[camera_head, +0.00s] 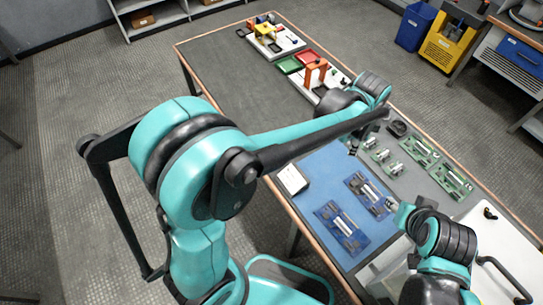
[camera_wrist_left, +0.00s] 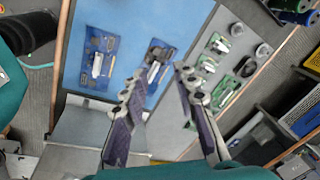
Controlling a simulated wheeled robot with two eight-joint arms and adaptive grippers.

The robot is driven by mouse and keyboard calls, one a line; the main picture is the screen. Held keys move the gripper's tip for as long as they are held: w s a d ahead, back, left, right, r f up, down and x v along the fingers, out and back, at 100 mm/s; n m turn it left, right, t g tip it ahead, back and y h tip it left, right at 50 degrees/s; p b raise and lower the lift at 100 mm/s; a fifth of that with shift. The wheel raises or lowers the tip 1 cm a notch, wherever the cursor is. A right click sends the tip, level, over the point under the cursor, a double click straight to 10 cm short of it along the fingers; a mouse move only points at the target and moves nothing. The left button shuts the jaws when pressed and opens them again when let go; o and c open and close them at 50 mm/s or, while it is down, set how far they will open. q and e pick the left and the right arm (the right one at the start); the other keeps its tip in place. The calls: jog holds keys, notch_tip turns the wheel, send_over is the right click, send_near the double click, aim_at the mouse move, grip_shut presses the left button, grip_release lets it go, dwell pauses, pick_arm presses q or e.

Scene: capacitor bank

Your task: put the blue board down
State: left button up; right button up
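Two blue boards with dark and silver parts lie on the blue mat (camera_head: 312,197): a nearer one (camera_head: 343,229) and a farther one (camera_head: 369,194). The nearer board (camera_wrist_left: 100,54) shows whole in the left wrist view. My left gripper's finger partly covers the other board there. My left gripper (camera_head: 354,147) is above the table, beyond the boards. Its fingers (camera_wrist_left: 167,64) are apart with nothing held between them. My right gripper (camera_head: 391,204) is low at the right edge of the farther board. Its fingertips are too small to tell whether they grip it.
Several green boards (camera_head: 453,180) with silver parts lie on the grey surface to the right. A small white box (camera_head: 292,180) stands at the mat's left edge. An orange fixture (camera_head: 316,73) and trays stand farther back. The table's far left is clear.

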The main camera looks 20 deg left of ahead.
pick_arm(q)
jog(key=s+a+r+n+t, duration=0.2)
jog(key=s+a+n, duration=0.6)
jog(key=a, duration=0.2)
jog(key=s+a+r+n+t, duration=0.1)
jog(key=s+a+n+t, duration=0.2)
jog(key=s+a+n, duration=0.5)
jog(key=shift+s+a+r+n+y, duration=0.35)
jog(key=shift+a+r+n+y, duration=0.05)
jog(key=shift+a, duration=0.85)
